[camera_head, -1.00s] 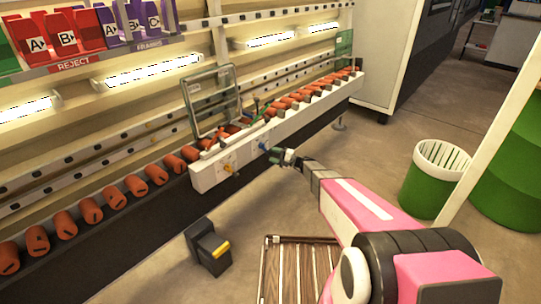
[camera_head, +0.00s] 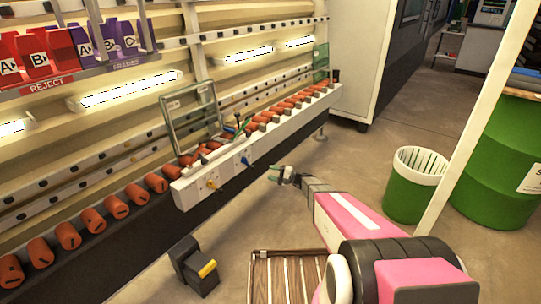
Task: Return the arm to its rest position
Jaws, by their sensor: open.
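My gripper (camera_head: 281,174) is at the end of my pink and grey arm, in the middle of the view. It is open, and I see nothing between its fingers. It is in front of the white control panel (camera_head: 217,172) of the washer and apart from it. The panel carries a yellow knob (camera_head: 213,184) and a blue knob (camera_head: 245,160). My arm reaches forward from the lower right over the floor.
A glass pane in a frame (camera_head: 191,116) stands on the washer among orange rollers (camera_head: 68,236). A black and yellow pedal (camera_head: 194,266) and a slatted wooden platform (camera_head: 262,279) are on the floor. A green bin (camera_head: 411,187) and green drum (camera_head: 502,165) stand right.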

